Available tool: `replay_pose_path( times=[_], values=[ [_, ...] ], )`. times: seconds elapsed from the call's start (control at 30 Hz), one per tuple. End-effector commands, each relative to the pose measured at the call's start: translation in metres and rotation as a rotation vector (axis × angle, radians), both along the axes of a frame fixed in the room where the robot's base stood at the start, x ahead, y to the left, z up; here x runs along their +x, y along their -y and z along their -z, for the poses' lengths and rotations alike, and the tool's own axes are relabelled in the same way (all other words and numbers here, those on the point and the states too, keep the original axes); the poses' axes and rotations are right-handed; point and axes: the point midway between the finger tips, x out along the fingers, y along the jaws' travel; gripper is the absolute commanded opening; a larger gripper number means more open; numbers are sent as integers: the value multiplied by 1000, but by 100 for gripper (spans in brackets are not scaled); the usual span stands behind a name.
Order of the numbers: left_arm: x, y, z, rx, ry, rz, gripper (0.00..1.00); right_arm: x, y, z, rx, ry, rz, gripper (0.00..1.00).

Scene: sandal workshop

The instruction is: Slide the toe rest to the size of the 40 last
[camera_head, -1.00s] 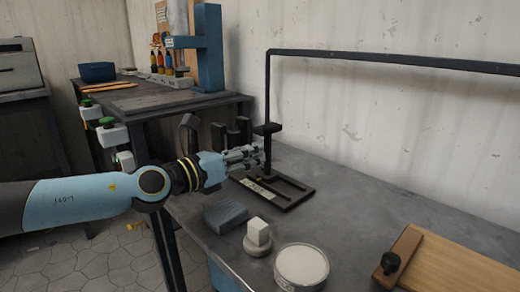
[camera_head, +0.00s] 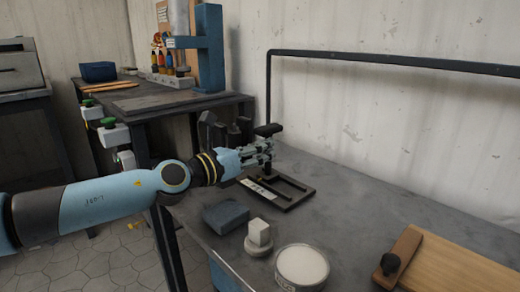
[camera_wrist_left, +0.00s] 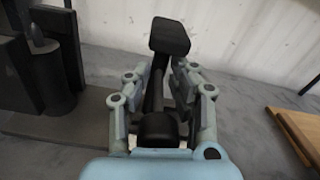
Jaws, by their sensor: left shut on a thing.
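The toe rest is a dark post with a flat black pad on top (camera_head: 267,130). It stands at the far end of a black slotted base (camera_head: 298,203) with a pale scale strip (camera_head: 262,189). My left gripper (camera_head: 266,152) is shut on the post below the pad. In the left wrist view the pad (camera_wrist_left: 170,37) rises above and between the fingers (camera_wrist_left: 160,100). Several dark upright forms, perhaps lasts (camera_head: 207,128), stand behind the gripper; no size mark is readable. My right gripper is out of view.
A blue-grey block (camera_head: 226,216), a white cube on a round foot (camera_head: 258,234) and a round white tin (camera_head: 302,266) stand near the front edge. A wooden board (camera_head: 455,268) lies at right. A black rail (camera_head: 400,62) runs along the wall.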

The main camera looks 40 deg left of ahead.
Motion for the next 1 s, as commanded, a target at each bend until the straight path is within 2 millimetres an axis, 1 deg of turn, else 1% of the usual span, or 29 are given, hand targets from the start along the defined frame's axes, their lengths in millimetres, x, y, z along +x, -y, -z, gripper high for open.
replay_pose_path(
  times=[0.17,0.3,0.5,0.53,0.6,0.87,1.0],
  values=[
    [0,0,0,-5,-1,-1,0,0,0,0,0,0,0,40],
    [-1,5,0,-7,-1,-1,0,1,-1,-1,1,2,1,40],
    [-1,5,1,-7,-2,-1,0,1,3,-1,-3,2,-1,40],
    [-1,5,1,-7,-2,-1,25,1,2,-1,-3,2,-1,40],
    [-1,5,1,-6,-2,-1,32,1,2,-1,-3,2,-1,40],
    [-2,5,0,-3,-1,-1,32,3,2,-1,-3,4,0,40],
    [-14,3,2,1,-4,-1,32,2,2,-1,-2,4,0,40]
  ],
)
